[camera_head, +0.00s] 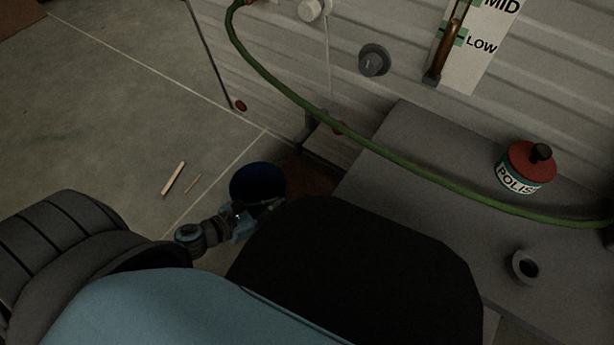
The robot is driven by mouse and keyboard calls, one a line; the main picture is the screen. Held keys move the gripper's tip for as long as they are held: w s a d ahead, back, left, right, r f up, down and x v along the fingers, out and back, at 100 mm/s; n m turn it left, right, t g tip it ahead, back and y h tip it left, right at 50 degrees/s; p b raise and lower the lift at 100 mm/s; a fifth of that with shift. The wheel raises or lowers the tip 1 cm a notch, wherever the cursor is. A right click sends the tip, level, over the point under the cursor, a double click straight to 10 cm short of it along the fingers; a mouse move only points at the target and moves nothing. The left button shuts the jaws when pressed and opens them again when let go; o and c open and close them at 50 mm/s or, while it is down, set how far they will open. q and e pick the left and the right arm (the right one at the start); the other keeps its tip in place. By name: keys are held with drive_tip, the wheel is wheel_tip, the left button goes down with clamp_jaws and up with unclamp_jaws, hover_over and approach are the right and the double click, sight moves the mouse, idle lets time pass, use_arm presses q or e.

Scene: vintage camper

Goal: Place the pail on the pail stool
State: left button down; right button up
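A dark blue pail (258,178) shows near the middle, partly hidden behind my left gripper and a large dark shape in front. My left gripper (264,207) is at the pail's near side, its fingers overlapping the lower rim. It is too small and dark to tell whether the fingers are closed on it. A brown surface (318,180) shows just right of the pail, mostly hidden; I cannot tell if it is the pail stool. My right gripper is not in view.
A grey counter (400,160) on the right holds a red-topped polish tin (528,165) and a grey ring (525,266). A green hose (440,177) crosses in front of the ribbed wall. Two thin sticks (173,179) lie on the open floor at left.

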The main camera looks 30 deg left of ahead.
use_arm(q)
drive_tip(key=r+b+x, duration=0.2)
drive_tip(key=b+x, duration=0.1)
drive_tip(key=x, duration=1.1)
drive_tip(key=shift+w, duration=0.35)
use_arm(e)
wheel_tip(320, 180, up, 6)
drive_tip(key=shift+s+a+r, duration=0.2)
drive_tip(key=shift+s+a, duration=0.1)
use_arm(q)
drive_tip(key=shift+d, duration=0.15)
drive_tip(key=c, duration=1.8)
unclamp_jaws()
drive_tip(key=shift+f, duration=0.1)
